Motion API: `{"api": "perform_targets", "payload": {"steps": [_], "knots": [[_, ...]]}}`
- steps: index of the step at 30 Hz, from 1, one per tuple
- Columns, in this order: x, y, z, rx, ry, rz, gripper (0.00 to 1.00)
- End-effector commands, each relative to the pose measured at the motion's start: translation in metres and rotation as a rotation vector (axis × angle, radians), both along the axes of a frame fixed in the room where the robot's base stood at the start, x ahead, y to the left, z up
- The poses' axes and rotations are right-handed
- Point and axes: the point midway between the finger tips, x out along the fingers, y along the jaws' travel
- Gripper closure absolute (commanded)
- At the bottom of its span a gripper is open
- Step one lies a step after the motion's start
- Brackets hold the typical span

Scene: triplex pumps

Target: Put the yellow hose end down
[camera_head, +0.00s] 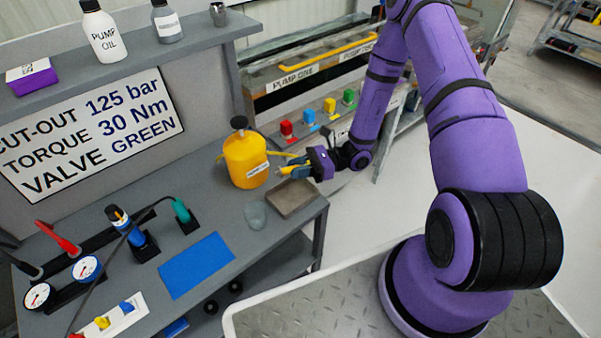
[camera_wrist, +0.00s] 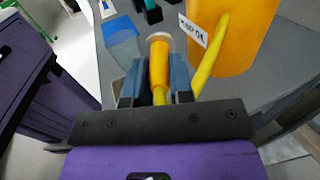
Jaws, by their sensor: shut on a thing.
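My gripper (camera_head: 292,168) is at the right end of the grey bench, beside the yellow tank (camera_head: 245,160). It is shut on the yellow hose end (camera_wrist: 158,62), which shows between the blue-grey fingers in the wrist view. The yellow hose (camera_wrist: 210,58) runs back past the tank's side. The tank (camera_wrist: 236,30) stands close to the right of the hose end in the wrist view. In the head view the held end is small and partly hidden by the fingers. It appears above the brown-grey pad (camera_head: 291,198); the exact height is unclear.
A clear cup-like thing (camera_head: 254,214) and a blue mat (camera_head: 196,264) lie left of the pad. A blue tool stands in a black holder (camera_head: 144,246). Gauges (camera_head: 87,268) are at the far left. A shelf with bottles (camera_head: 103,34) overhangs the back. The bench's right edge is near.

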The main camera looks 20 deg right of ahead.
Motion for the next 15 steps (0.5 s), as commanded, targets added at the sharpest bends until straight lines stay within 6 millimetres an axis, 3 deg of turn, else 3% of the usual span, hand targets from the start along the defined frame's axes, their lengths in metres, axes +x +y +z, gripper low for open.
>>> {"api": "perform_targets", "payload": {"steps": [8,15], "knots": [[0.012,-0.016,-0.002,0.000,-0.002,-0.001,1.00],[0.011,-0.015,-0.034,0.002,0.002,0.000,1.00]]}}
